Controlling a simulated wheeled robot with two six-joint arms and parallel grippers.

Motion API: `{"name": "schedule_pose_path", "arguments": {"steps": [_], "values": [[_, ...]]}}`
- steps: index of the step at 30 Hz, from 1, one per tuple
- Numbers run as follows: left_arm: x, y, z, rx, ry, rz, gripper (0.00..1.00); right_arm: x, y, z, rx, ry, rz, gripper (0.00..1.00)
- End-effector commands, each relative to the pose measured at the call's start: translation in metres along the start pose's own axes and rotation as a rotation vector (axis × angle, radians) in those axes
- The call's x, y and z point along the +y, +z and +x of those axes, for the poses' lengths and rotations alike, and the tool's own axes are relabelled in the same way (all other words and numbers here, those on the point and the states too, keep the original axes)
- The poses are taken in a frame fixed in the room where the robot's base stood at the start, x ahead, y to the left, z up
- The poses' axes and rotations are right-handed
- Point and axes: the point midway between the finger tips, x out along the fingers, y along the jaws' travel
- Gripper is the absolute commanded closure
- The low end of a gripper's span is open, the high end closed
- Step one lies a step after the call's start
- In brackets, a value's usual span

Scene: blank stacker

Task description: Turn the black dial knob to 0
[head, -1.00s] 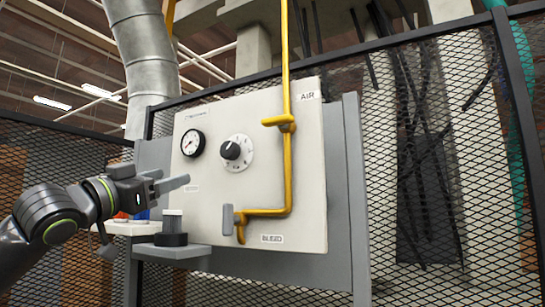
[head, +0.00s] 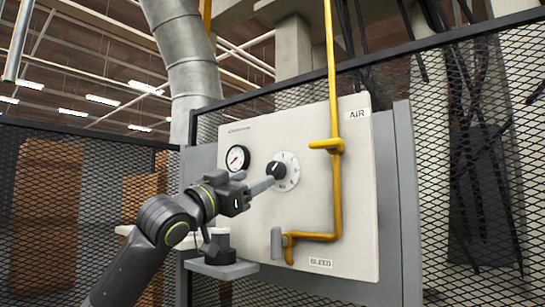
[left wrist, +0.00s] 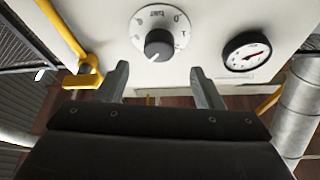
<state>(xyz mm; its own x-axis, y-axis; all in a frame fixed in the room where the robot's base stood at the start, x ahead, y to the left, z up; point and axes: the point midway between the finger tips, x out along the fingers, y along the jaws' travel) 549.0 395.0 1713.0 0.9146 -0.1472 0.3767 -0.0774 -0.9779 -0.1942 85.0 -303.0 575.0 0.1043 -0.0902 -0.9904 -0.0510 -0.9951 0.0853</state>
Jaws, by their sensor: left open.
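The black dial knob (head: 279,170) sits on a round white scale plate on the pale panel (head: 320,215). In the left wrist view the knob (left wrist: 159,45) shows whole, with a light pointer line on its lower left side. Scale marks ring it, some too small to read. My left gripper (head: 266,185) is just in front of the knob in the head view. In the left wrist view its two fingers (left wrist: 160,80) are spread apart, below and to either side of the knob, with nothing between them. My right gripper is not in view.
A pressure gauge (head: 237,158) is beside the knob. A small grey shelf (head: 222,268) holding a black and grey object juts out below my gripper. Mesh fencing (head: 450,170) stands behind.

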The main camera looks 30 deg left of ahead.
Motion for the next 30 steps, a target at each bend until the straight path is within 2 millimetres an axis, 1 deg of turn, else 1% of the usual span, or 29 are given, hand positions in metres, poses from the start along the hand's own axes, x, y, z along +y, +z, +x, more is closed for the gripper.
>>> {"name": "schedule_pose_path", "arguments": {"steps": [1, 3, 9, 13, 18, 28, 30], "values": [[-0.001, -0.005, 0.011, 0.000, 0.002, -0.006, 0.39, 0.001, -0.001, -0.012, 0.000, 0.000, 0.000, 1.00], [0.000, -0.005, 0.022, -0.001, 0.003, -0.005, 0.39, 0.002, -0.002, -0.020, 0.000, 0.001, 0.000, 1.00], [0.000, -0.004, 0.052, -0.001, 0.002, -0.005, 0.39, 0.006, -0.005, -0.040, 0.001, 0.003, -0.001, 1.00], [0.000, -0.003, 0.066, -0.001, 0.001, -0.004, 0.39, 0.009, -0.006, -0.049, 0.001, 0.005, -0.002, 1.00], [0.000, -0.001, 0.075, -0.001, 0.001, -0.001, 0.39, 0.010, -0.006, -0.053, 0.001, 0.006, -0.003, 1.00], [0.000, 0.000, 0.076, -0.001, 0.000, 0.001, 0.39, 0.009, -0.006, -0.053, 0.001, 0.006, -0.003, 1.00], [0.000, 0.000, 0.076, -0.001, 0.000, 0.001, 0.48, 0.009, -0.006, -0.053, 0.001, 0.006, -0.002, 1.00]]}}
